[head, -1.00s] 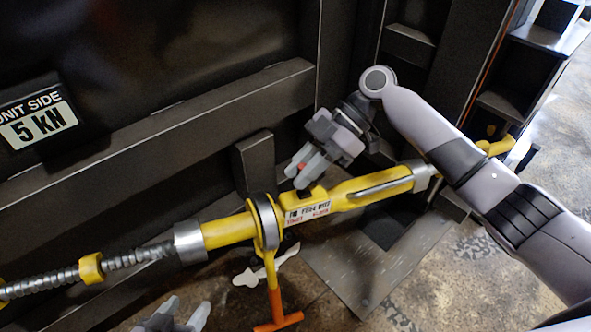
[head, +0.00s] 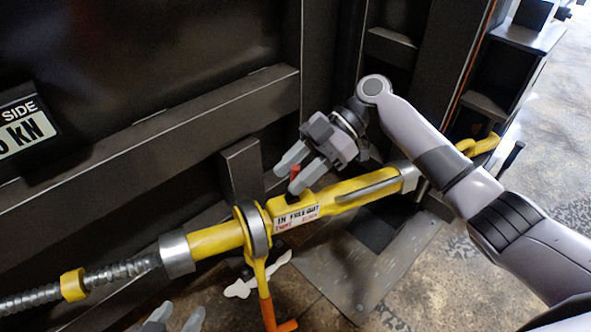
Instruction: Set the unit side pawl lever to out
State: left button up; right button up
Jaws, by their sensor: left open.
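The unit side pawl lever (head: 295,172) is a small red-tipped lever on a dark base. It stands up from the yellow ratchet body (head: 345,192), above a white label (head: 297,216) that seems to read IN, FREE, OUT. Which mark it points to is hard to tell. My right gripper (head: 286,180) is open, its grey fingers on either side of the red lever; contact cannot be made out. My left gripper (head: 177,319) is open and empty at the bottom edge, below the yellow bar, mostly cut off.
An orange-ended handle (head: 268,312) hangs below the ratchet's ring. A threaded rod (head: 120,270) runs to the left. Dark steel beams (head: 180,122) stand close behind the bar. A UNIT SIDE sign (head: 22,125) is at left. Floor is open at right.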

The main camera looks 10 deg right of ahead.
jog(key=v, duration=0.7)
dwell(0.3)
